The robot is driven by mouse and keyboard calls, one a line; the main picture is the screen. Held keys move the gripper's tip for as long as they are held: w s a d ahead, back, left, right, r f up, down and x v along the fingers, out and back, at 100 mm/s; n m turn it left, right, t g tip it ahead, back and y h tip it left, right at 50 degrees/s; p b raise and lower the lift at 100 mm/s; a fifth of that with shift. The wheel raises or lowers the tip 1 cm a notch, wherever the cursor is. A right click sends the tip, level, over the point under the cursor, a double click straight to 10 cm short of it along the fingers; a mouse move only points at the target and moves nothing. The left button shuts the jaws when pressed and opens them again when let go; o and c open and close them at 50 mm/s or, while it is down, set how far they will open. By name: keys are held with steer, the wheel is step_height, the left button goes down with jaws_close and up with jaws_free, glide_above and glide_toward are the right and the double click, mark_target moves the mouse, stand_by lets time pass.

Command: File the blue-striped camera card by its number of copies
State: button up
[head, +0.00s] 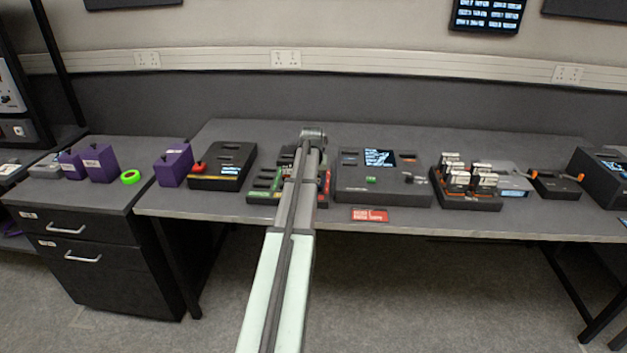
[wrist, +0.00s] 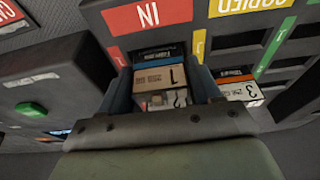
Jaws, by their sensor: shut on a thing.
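In the wrist view my gripper (wrist: 163,92) is shut on the blue-striped card (wrist: 158,57), at the bay under the red IN label (wrist: 147,15). Just below the blue stripe is a tan label marked 1, and below that a white label marked 2; I cannot tell whether both belong to the same card. An orange-striped card (wrist: 243,92) marked 3 sits in a slot to the right, under the yellow COPIED label (wrist: 249,6). In the head view the filing tray (head: 262,197) is partly hidden behind my arm, and the fingertips are hidden too.
A dark console with a screen (head: 358,184) stands right of the tray, and a box with a red button (head: 222,168) left of it. A red label plate (head: 369,215) is at the table's front edge. A rack of several cards (head: 466,188) stands further right.

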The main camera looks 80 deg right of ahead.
steer(key=o, duration=1.4)
steer(key=shift+r, duration=0.15)
steer(key=shift+r, duration=3.6)
steer(key=shift+w, duration=0.1)
